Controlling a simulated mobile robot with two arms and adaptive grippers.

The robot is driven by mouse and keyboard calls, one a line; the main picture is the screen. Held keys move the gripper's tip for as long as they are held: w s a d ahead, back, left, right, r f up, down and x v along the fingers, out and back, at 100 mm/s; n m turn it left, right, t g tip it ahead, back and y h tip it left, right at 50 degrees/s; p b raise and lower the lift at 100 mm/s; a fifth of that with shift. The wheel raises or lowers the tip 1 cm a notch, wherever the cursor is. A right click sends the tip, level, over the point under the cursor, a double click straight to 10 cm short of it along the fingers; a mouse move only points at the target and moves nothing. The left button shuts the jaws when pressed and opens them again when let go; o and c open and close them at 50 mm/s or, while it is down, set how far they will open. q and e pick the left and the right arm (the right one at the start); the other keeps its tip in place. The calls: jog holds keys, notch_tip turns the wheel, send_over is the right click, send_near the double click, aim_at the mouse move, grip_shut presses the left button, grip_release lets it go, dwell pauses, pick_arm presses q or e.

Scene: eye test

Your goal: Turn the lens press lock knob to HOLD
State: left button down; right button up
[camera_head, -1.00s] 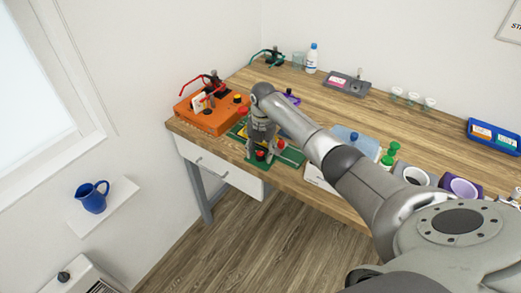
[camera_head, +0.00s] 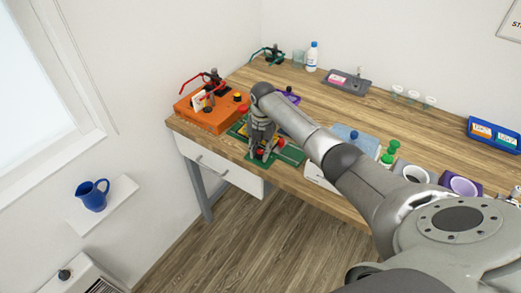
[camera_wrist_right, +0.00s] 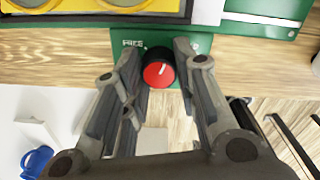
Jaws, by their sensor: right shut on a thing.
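The lens press is a green-based device (camera_head: 289,155) with yellow parts at the front left of the wooden bench. Its lock knob shows in the right wrist view as a black knob with a red face (camera_wrist_right: 158,74) on a green plate. A short white line on the face points up and slightly right. A small white label, seemingly FREE (camera_wrist_right: 132,43), is up and left of the knob; no HOLD label is readable. My right gripper (camera_head: 263,154) reaches down over the press front, its fingers shut on the knob's sides (camera_wrist_right: 158,60). My left gripper is not in view.
A blue-topped box (camera_head: 352,145), green-capped items and rolls lie to the right. A blue jug (camera_head: 91,197) stands on a wall shelf.

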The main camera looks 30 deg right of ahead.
aim_at(261, 152)
jog(key=shift+m+p, duration=0.5)
jog(key=shift+m, duration=2.2)
jog(key=o, duration=1)
jog(key=shift+o, duration=0.2)
jog(key=shift+r, duration=0.25)
notch_tip(261, 152, up, 12)
jog(key=shift+s+f, duration=0.15)
jog(key=shift+f, duration=0.05)
